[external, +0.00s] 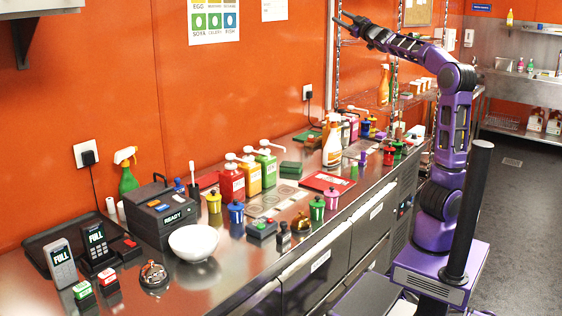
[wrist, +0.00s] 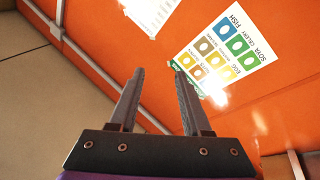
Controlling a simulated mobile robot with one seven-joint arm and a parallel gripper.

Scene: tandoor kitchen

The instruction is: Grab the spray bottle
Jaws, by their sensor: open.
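Several spray bottles show in the external view. An orange spray bottle (external: 332,146) with a pale head stands mid-counter. Another orange spray bottle (external: 384,88) stands farther back, near the wire shelf. My gripper (external: 340,19) is raised high near the orange wall, far above the counter and apart from every bottle. In the wrist view my gripper (wrist: 159,74) is open and empty, and no bottle shows there.
The counter (external: 235,255) is crowded: red, yellow and green pump dispensers (external: 250,172), a white bowl (external: 193,242), a black box (external: 160,214) and small jars. A wire rack (external: 395,95) stands at the back. The air around my gripper is mostly clear; a wall poster (wrist: 225,50) faces the wrist camera.

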